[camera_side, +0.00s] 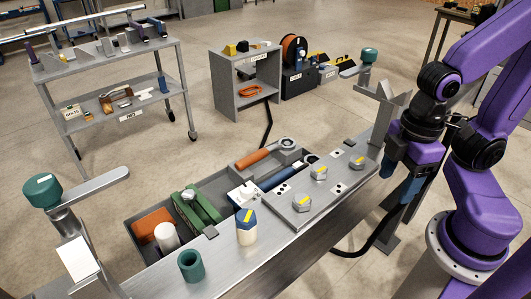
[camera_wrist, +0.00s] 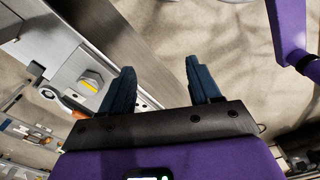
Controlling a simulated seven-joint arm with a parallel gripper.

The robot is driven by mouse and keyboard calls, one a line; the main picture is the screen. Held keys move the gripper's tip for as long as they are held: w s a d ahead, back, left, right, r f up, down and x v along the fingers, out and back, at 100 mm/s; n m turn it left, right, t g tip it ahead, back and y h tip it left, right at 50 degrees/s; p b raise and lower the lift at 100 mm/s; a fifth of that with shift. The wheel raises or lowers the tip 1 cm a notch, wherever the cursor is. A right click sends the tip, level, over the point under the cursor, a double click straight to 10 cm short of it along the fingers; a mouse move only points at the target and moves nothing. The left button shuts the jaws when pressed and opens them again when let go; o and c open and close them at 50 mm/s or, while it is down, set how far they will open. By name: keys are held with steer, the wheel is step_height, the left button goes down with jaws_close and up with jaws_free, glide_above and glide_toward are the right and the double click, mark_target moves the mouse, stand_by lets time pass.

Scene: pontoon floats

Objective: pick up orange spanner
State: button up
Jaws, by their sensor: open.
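The orange spanner (camera_side: 257,160) lies in the grey tray on the bench, its round metal head (camera_side: 288,144) toward the upper right. A spanner with a dark blue handle (camera_side: 285,177) lies just in front of it. My gripper (camera_side: 398,184) is right of the bench plate, well apart from the spanner, with its blue fingers pointing down. In the wrist view the fingers (camera_wrist: 160,68) are spread with nothing between them. An orange piece (camera_wrist: 77,114) shows at the left there, partly hidden; I cannot tell whether it is the spanner.
A plate with several hex bolts (camera_side: 319,173) lies between the tray and my gripper. A green clamp-like tool (camera_side: 197,205), a blue-and-white bottle (camera_side: 246,228) and a teal cup (camera_side: 191,266) stand at the left. A grey upright post (camera_side: 385,112) rises at the bench's far end.

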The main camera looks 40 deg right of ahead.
steer(key=shift+n, duration=0.6)
steer(key=w+a, duration=0.1)
steer(key=w, duration=0.2)
steer(key=w+a+r, duration=0.1)
steer(key=w+a, duration=0.1)
steer(key=w+a+r, duration=0.1)
steer(key=w+a, duration=0.1)
steer(key=w, duration=0.1)
steer(key=shift+w+r, duration=0.15)
steer(key=shift+w, duration=0.2)
steer(key=w+a+r+n, duration=0.2)
steer(key=w+a, duration=0.1)
steer(key=w, duration=0.8)
steer(key=n, duration=0.2)
glide_above(258, 152)
steer(key=f, duration=0.1)
step_height(258, 152, down, 12)
steer(key=shift+s+a+r, duration=0.1)
steer(key=shift+r, duration=0.05)
steer(key=shift+f, duration=2.75)
jaws_close()
